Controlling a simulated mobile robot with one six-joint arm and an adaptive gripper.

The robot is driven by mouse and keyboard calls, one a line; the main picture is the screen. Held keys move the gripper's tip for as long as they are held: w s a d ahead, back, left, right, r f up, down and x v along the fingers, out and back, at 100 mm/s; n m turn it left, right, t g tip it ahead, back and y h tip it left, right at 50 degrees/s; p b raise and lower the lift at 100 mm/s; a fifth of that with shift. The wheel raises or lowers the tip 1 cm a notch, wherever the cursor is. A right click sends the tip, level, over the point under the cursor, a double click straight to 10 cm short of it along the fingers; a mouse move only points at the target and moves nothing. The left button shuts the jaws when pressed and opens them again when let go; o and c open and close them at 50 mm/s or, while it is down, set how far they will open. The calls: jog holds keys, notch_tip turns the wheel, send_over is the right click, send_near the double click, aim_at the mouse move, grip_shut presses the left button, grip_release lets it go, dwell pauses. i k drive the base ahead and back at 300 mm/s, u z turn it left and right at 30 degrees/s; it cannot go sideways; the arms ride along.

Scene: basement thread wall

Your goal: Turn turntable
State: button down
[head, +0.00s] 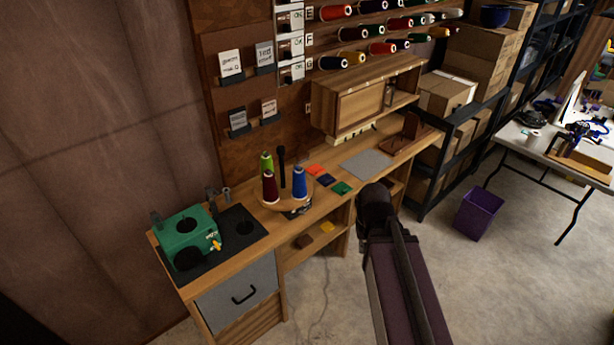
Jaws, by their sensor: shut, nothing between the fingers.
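The turntable (283,206) is a small round wooden stand on the left half of the workbench. It carries a green thread spool (266,161), a dark red spool (269,188) and a blue spool (299,183), all upright. A dark upright post (282,166) stands among them. A small dark item (298,212) lies at the turntable's front edge; I cannot tell what it is. My arm rises from the bottom of the head view to the right of the turntable, apart from it in the picture. My gripper's fingers do not show.
A green machine (190,238) stands on a black mat left of the turntable. Coloured swatches (325,177) and a grey mat (366,164) lie to its right. A wooden cabinet (362,98) stands behind. A purple bin (477,212) sits on the open concrete floor.

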aim_at(283, 177)
jog(key=z, duration=0.05)
jog(key=k, duration=0.2)
jog(key=u, duration=1.3)
jog(key=i, duration=1.45)
jog(key=z, duration=0.1)
